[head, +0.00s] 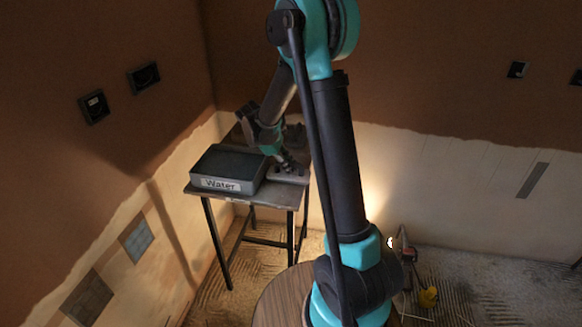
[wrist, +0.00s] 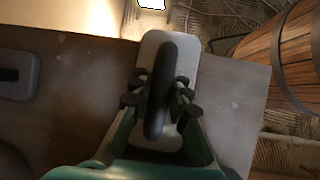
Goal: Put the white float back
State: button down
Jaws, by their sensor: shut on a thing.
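The float has a pale, whitish-grey plate (wrist: 188,48) with rounded corners and a dark bar handle (wrist: 162,75) along its middle. In the wrist view my gripper (wrist: 160,95) is shut on that handle, with fingers on both sides of it. In the head view my gripper (head: 288,162) is at the right end of a small table (head: 262,196), with the pale float plate (head: 290,177) just under it. The plate is at or very close to the tabletop; I cannot tell whether it touches.
A dark box labelled "Water" (head: 228,170) stands on the table, left of my gripper. Another grey float-like tool (wrist: 18,85) shows at the wrist view's left edge. A wooden barrel (wrist: 280,62) stands beyond the table.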

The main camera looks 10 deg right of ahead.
jog(key=c, duration=1.4)
grip_release()
jog(key=shift+o, duration=0.2)
jog(key=shift+v, duration=4)
jog(key=s+d+f+m+t+y, duration=0.1)
jog(key=s+d+f+m+y, duration=0.1)
jog(key=s+m, duration=0.2)
jog(key=s+d+f+m+t+y, duration=0.2)
jog(key=s+d+m, duration=0.1)
jog(key=s, duration=0.8)
jog(key=s+d+f+m+t+y, duration=0.1)
jog(key=s+d+f+m+y, duration=0.1)
jog(key=s+m, duration=0.4)
jog(key=shift+s+d+f+t, duration=0.3)
jog(key=shift+s+f+t, duration=0.1)
jog(key=shift+s, duration=0.75)
